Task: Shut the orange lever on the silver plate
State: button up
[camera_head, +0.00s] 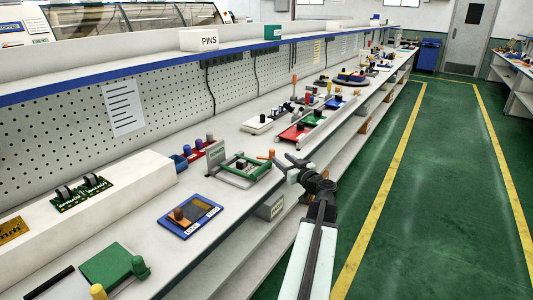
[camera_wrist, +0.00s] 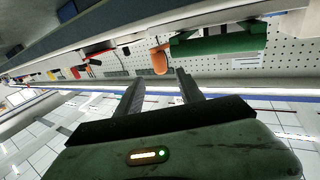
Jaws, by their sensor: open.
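The orange lever (camera_head: 271,153) stands up at the right end of the silver plate (camera_head: 236,181), which carries a green frame (camera_head: 262,172). My gripper (camera_head: 285,166) is open and empty, just to the right of the lever at the bench's front edge. In the wrist view the orange lever (camera_wrist: 160,60) shows just beyond the gap between my open fingers (camera_wrist: 158,76), beside a thick green bar (camera_wrist: 218,41). The fingers look close to the lever; I cannot tell whether they touch it. The lever's base is partly hidden in the head view.
A blue-framed board (camera_head: 190,216) lies nearer on the bench, and a green block (camera_head: 113,267) nearer still. Red plates (camera_head: 295,132) and other fixtures stand farther along. A pegboard (camera_head: 150,107) backs the bench. The green floor (camera_head: 450,180) to the right is clear.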

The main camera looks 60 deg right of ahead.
aim_at(274, 152)
jog(key=x, duration=0.8)
jog(key=shift+a, duration=0.1)
jog(key=shift+s, duration=0.1)
grip_shut()
